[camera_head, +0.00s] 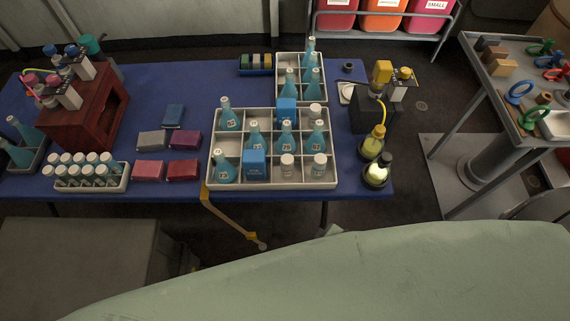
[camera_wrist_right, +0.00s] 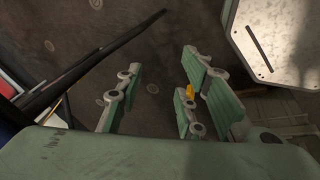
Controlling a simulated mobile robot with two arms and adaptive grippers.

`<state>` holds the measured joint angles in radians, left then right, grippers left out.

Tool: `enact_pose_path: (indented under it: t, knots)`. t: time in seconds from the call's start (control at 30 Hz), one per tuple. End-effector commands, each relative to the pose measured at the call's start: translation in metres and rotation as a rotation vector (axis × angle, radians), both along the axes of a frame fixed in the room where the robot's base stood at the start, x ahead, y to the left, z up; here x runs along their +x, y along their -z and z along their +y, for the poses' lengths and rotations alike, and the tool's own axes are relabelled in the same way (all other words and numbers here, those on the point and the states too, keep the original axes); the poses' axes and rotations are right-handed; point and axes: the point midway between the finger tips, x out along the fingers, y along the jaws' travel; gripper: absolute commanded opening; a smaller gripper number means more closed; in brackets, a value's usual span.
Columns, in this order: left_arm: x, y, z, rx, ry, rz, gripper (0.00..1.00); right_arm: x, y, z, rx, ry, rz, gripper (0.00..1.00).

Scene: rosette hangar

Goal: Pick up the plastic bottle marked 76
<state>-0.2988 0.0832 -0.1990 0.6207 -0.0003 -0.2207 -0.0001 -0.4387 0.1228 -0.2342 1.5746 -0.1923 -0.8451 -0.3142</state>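Several blue plastic bottles stand upright in the large grey divided crate (camera_head: 214,168). Among them are a back-left bottle (camera_head: 228,114), a middle bottle (camera_head: 287,139), a right bottle (camera_head: 318,137) and a front-left bottle (camera_head: 223,167). More blue bottles stand in the smaller crate behind (camera_head: 284,58) and at the table's left end (camera_head: 18,145). The labels are too small to read surely, so I cannot tell which is marked 76. My right gripper (camera_wrist_right: 158,98) is open and empty above the dark floor in the right wrist view. Neither gripper shows in the head view.
The crates stand on a blue-covered table (camera_head: 190,90). Blue boxes (camera_head: 255,163) and white-capped jars share the large crate. A vial rack (camera_head: 90,184), coloured boxes and a red wooden stand (camera_head: 92,108) are left; yellow-green flasks (camera_head: 376,172) are right. A grey cart (camera_head: 500,85) stands further right.

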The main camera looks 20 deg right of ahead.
Motion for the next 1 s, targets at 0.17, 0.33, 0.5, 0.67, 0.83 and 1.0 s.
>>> enact_pose_path:
  t: [0.17, 0.33, 0.5, 0.67, 0.83, 1.0]
  knots:
    - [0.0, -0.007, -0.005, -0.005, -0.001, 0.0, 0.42, 0.031, -0.093, -0.001, -0.075, -0.084, -0.071, 0.35]
    - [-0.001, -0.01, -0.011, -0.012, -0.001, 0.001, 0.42, 0.042, -0.153, -0.004, -0.127, -0.125, -0.112, 0.35]
    - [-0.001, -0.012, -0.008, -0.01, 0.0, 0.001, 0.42, 0.054, -0.2, -0.009, -0.279, -0.309, -0.164, 0.35]
    - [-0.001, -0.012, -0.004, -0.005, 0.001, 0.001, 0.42, 0.071, -0.211, -0.006, -0.499, -0.598, -0.2, 0.35]
    - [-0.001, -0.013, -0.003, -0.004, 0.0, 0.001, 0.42, 0.091, -0.219, 0.008, -0.802, -0.981, -0.222, 0.35]
    - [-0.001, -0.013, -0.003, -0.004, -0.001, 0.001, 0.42, 0.108, -0.226, 0.041, -1.187, -1.428, -0.221, 0.35]
